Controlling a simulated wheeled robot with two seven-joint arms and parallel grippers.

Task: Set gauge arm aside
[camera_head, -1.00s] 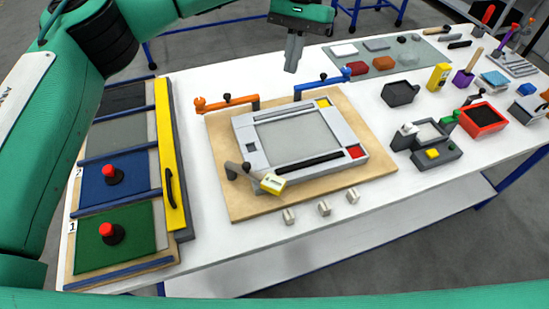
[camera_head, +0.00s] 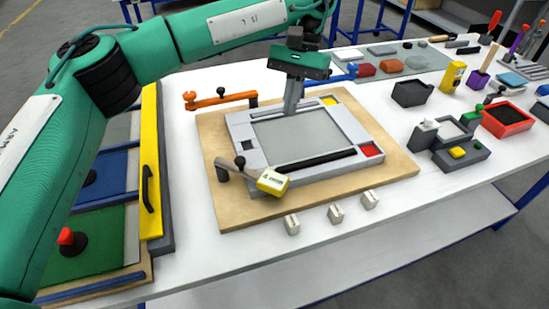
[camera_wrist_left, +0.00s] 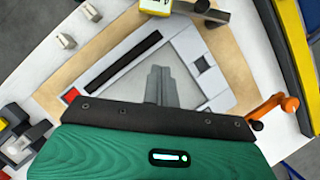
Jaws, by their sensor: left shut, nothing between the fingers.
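The gauge arm (camera_head: 232,172) is a grey bar with a dark knob and a yellow gauge block (camera_head: 272,182) at its end. It reaches over the front-left corner of the grey frame (camera_head: 245,132) on a wooden board (camera_head: 215,205). In the left wrist view the yellow block (camera_wrist_left: 156,6) shows at the top edge, cut off. My left gripper (camera_head: 290,112) is shut and empty, pointing down over the frame's far side, apart from the gauge arm. Its fingers also show in the left wrist view (camera_wrist_left: 160,85). My right gripper is not in view.
An orange arm (camera_head: 218,101) and a blue arm (camera_head: 338,77) stand at the board's far side. A yellow bar with a handle (camera_head: 150,170) edges the panels at left. Small pale blocks (camera_head: 336,214) sit in front. Trays and tools fill the right; white table shows between.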

